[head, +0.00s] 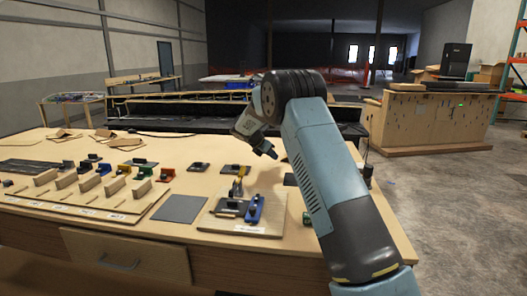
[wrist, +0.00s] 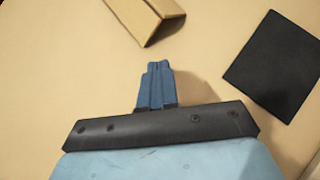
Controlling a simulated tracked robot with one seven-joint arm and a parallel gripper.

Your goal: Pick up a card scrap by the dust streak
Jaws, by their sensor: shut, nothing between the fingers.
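In the head view I cannot pick out this scrap. Other brown card scraps (head: 104,134) lie at the bench's far left. I cannot make out a dust streak in either view.
A black square (wrist: 275,65) lies right of the fingers. On the workbench (head: 170,228), a board with a blue clamp-like part (head: 254,207), a grey pad (head: 180,208) and several small coloured parts stand left of my arm. A black conveyor (head: 185,112) runs behind the bench.

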